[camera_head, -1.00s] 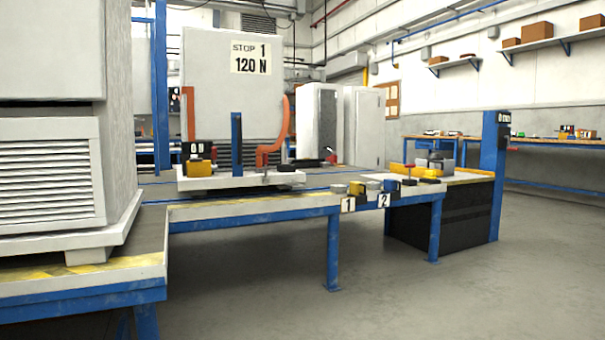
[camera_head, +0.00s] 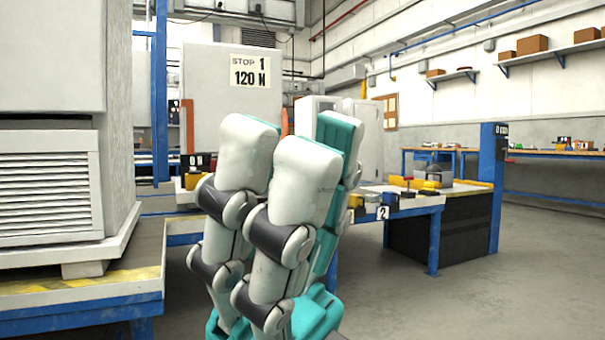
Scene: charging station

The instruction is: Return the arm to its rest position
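My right gripper (camera_head: 308,150) stands upright in the middle of the camera_head view, fingers pointing up. Its fingers have white outer shells, dark joints and teal inner faces. Two fingers are nearer me and a third is behind them to the right. The fingers look straight and apart, and I see nothing held between them. The gripper shows in front of the blue-framed bench (camera_head: 435,207) and hides much of its middle. My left gripper is out of view.
A large grey louvred cabinet (camera_head: 50,180) stands at left on a yellow-edged bench. Behind is a grey panel with the "STOP 1 120 N" sign (camera_head: 250,71). A blue post (camera_head: 490,180) and black box (camera_head: 462,222) stand right. The floor (camera_head: 520,290) at right is clear.

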